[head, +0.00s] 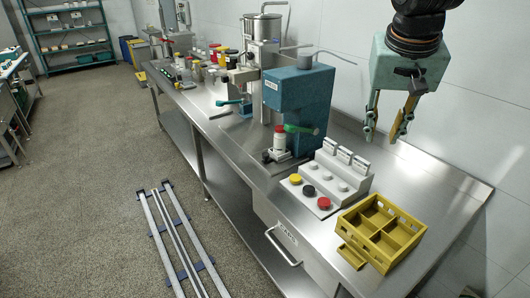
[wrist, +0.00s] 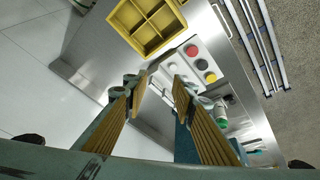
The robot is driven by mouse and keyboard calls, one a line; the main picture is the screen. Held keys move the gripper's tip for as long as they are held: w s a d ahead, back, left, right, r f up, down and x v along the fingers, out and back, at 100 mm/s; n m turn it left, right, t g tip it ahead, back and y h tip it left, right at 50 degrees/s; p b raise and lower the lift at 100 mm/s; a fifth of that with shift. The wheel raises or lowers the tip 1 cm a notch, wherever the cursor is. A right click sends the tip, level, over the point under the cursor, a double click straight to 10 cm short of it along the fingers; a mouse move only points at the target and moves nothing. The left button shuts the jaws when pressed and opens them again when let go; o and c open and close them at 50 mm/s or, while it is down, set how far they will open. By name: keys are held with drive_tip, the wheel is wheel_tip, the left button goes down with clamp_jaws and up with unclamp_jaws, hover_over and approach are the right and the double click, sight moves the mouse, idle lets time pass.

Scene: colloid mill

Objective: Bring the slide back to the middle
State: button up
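My gripper (head: 384,122) is open and empty, high above the right part of the steel bench, apart from everything. In the wrist view its two ridged yellow fingers (wrist: 161,84) stand apart with nothing between them.
A grey panel (head: 322,187) carries yellow, black and red buttons. A yellow divided crate (head: 351,257) sits near the bench's right end. A second machine with a steel hopper (head: 262,27) stands behind the blue one. Floor rails (head: 181,240) run beside the bench (head: 450,196), which is clear at back right.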

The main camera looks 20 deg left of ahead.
drive_tip(key=w+a+f+p, duration=0.1)
drive_tip(key=w+a+f, duration=0.2)
drive_tip(key=w+a, duration=0.45)
drive_tip(key=w+a+f+p, duration=0.2)
drive_tip(key=w+a+f, duration=0.3)
drive_tip(key=a, duration=0.4)
drive_tip(key=y+p, duration=0.1)
drive_tip(key=p, duration=0.2)
approach(265, 154)
drive_tip(key=v, duration=0.5)
drive_tip(key=shift+s+d, duration=0.1)
drive_tip(key=shift+s, duration=0.15)
drive_tip(key=shift+f, duration=0.2)
drive_tip(key=shift+b+x, duration=0.6)
drive_tip(key=shift+x, duration=6.15)
drive_tip(key=shift+w, duration=0.1)
drive_tip(key=shift+c, duration=0.5)
clamp_jaws()
